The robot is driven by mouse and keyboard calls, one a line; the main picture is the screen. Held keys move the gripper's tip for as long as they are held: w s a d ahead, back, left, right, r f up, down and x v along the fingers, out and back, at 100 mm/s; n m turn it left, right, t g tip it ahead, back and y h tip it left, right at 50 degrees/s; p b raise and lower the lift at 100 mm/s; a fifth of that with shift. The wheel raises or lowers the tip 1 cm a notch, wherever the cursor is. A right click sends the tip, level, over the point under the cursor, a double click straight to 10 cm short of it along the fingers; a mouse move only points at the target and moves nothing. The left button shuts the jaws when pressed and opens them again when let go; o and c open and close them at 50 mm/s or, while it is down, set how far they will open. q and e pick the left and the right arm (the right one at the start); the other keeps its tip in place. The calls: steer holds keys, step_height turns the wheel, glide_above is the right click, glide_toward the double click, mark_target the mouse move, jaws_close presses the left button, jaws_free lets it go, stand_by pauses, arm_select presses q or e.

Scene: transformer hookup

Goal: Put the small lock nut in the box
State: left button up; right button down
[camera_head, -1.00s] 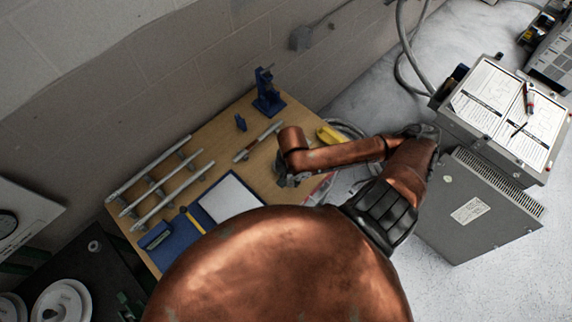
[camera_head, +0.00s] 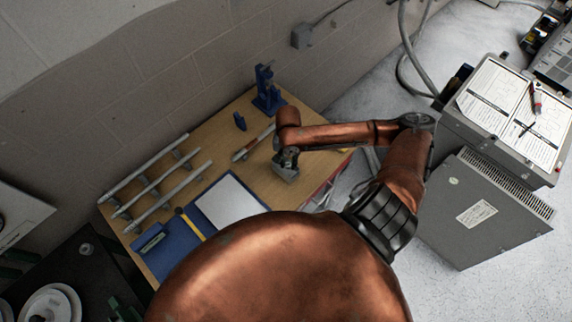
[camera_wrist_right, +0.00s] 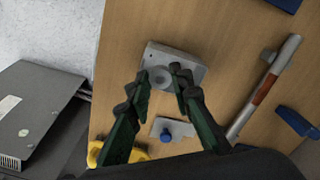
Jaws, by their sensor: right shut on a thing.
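The small lock nut (camera_wrist_right: 160,76) shows in the right wrist view as a round grey piece between my right fingertips. My right gripper (camera_wrist_right: 162,82) is shut on it, in front of a grey metal box (camera_wrist_right: 190,70) on the wooden table. Whether the nut touches the box cannot be told. In the head view, my right gripper (camera_head: 286,157) is over the same grey box (camera_head: 287,174), covering part of it; the nut is not discernible there. My left gripper is not in view.
A plate with a blue knob (camera_wrist_right: 167,136) and a yellow item (camera_wrist_right: 140,155) lie near the box. A grey cabinet (camera_head: 485,205) stands at right.

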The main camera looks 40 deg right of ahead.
steer(key=w+f, duration=0.1)
steer(key=w+d+f, duration=0.1)
steer(key=f, duration=0.1)
steer(key=shift+w, duration=0.15)
steer(key=shift+w+d+f, duration=0.1)
steer(key=shift+f, duration=1.55)
steer(key=shift+p, duration=0.3)
steer(key=shift+f, duration=0.4)
steer(key=shift+f, duration=0.2)
steer(key=c, duration=2)
jaws_free()
